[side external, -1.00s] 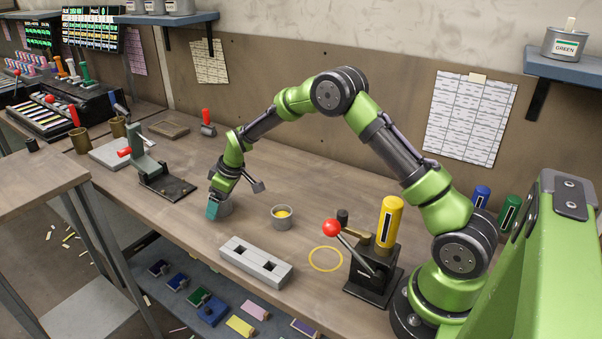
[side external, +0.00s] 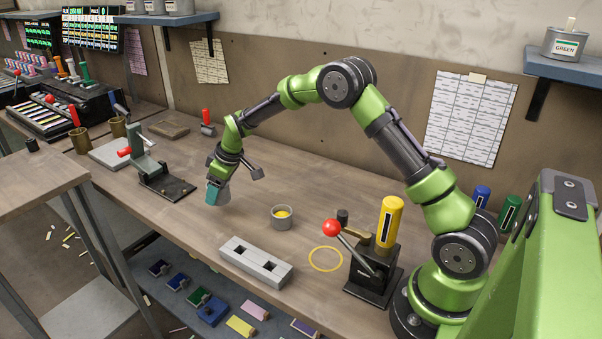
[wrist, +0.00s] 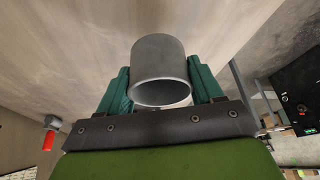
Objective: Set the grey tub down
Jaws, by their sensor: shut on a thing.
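A grey tub (side external: 223,194) is held in my gripper (side external: 213,190), whose teal fingers show at its left side in the side external view. In the wrist view the tub (wrist: 158,58) sits between the two teal fingers of my gripper (wrist: 160,75), with its round rim towards the camera. My gripper is shut on it. The tub appears to be a little above the wooden bench (side external: 310,195), clear of other objects. Its far end and the exact gap beneath it cannot be made out.
A second grey tub with yellow contents (side external: 282,217) stands to the right. A grey block with two square holes (side external: 255,262) lies in front. A yellow ring (side external: 325,258) lies beside a black lever press (side external: 375,265). A green hand press (side external: 160,175) stands left.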

